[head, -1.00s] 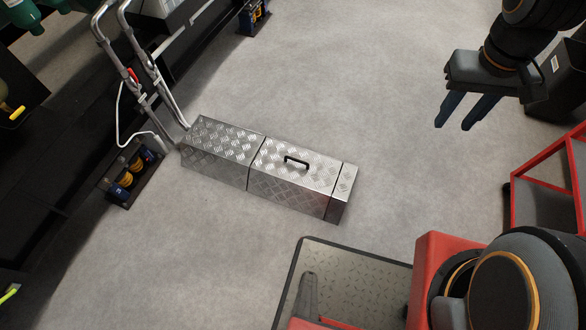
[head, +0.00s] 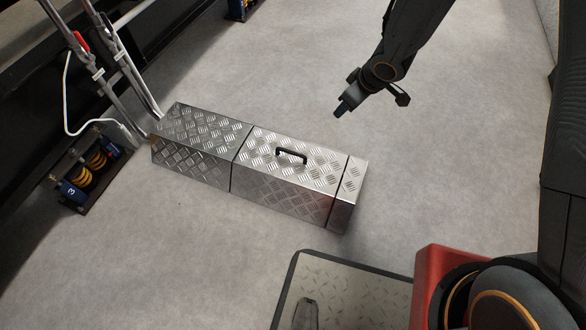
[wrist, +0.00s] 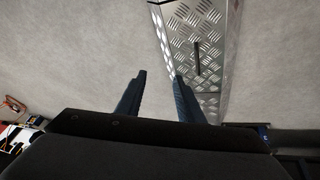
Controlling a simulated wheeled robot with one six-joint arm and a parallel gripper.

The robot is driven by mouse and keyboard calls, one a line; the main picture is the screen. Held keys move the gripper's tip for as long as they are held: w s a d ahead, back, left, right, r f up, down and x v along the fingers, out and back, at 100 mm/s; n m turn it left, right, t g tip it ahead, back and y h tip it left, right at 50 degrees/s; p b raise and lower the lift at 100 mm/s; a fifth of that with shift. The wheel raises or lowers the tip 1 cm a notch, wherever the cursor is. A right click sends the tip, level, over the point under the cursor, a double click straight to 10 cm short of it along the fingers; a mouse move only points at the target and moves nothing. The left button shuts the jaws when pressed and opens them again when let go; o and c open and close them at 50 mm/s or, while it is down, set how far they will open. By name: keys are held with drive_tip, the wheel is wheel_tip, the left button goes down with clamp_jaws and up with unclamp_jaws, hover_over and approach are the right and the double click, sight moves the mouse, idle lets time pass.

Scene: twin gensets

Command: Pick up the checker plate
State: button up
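The checker plate (head: 314,161) is the middle lid section of a long silver tread-plate cover on the floor, with a black handle (head: 291,156) on top. It also shows in the wrist view (wrist: 185,38), with the dark handle (wrist: 197,58) upright in the picture. My gripper (head: 340,110) is above and behind the cover, apart from it. In the wrist view its two blue fingers (wrist: 158,85) are spread with nothing between them, and the right finger overlaps the cover's edge. The gripper is open and empty.
A fixed tread-plate section (head: 198,140) adjoins on the left and a short end piece (head: 349,186) on the right. Grey pipes (head: 125,70) and a spring mount (head: 86,175) stand at the left. My flat deck (head: 345,290) is in front. Floor behind the cover is clear.

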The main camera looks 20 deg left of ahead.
sight(291, 151)
drive_tip(key=s+a+f+n+g+y+b, duration=0.1)
drive_tip(key=a+f+b, duration=0.2)
drive_tip(key=f, duration=0.3)
drive_tip(key=s+a+f+n+g+y+b, duration=0.1)
drive_tip(key=a+f+n+b, duration=0.1)
drive_tip(key=a+f, duration=0.3)
drive_tip(key=s+a+f+n+g+b, duration=0.1)
drive_tip(key=a+f+b, duration=0.2)
drive_tip(key=f, duration=0.5)
drive_tip(key=shift+s+a+f+n+y+b, duration=0.3)
drive_tip(key=shift+s+a+f+y+b, duration=0.1)
drive_tip(key=shift+b, duration=0.25)
drive_tip(key=shift+b+x, duration=2.35)
drive_tip(key=shift+x, duration=1.25)
drive_tip(key=shift+w+r, duration=0.1)
clamp_jaws()
